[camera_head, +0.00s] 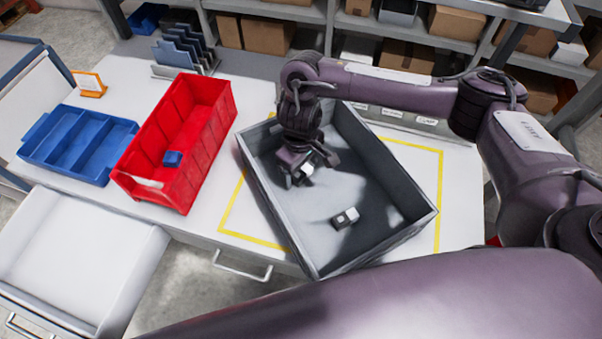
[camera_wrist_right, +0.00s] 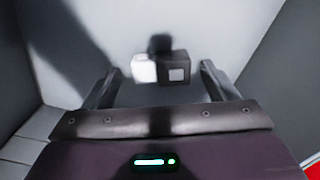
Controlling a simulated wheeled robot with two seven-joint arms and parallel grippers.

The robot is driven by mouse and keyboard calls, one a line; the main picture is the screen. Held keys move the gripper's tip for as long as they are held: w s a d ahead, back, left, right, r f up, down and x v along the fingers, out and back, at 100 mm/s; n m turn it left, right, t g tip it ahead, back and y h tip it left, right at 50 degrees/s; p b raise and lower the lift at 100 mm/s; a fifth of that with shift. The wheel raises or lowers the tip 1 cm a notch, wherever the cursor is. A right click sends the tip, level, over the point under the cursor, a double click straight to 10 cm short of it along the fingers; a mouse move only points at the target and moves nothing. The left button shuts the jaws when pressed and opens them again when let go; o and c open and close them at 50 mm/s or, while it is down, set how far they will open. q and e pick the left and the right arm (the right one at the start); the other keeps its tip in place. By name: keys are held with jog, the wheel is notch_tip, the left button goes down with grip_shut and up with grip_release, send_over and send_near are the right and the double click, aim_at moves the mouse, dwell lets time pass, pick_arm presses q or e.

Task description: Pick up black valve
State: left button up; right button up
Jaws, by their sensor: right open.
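A small block-shaped valve (camera_head: 345,218), black with pale faces, lies on the floor of the grey bin (camera_head: 285,232). In the right wrist view, a black and white valve (camera_wrist_right: 174,67) with a dark knob shows between the lines of the two fingers. My right gripper (camera_head: 303,172) is inside the bin, up and left of the valve in the head view. Its fingers (camera_wrist_right: 160,72) are apart, with nothing held between them. The gripper's tips are small and partly dark in the head view. My left gripper is not in view.
The bin's walls surround my right gripper. A red bin (camera_head: 148,183) holding a small blue piece (camera_head: 172,158) stands to the left. A blue divided tray (camera_head: 77,146) lies farther left. Shelves with cardboard boxes (camera_head: 268,37) stand behind the table.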

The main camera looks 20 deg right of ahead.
jog(key=c, duration=1.1)
jog(key=shift+r, duration=0.1)
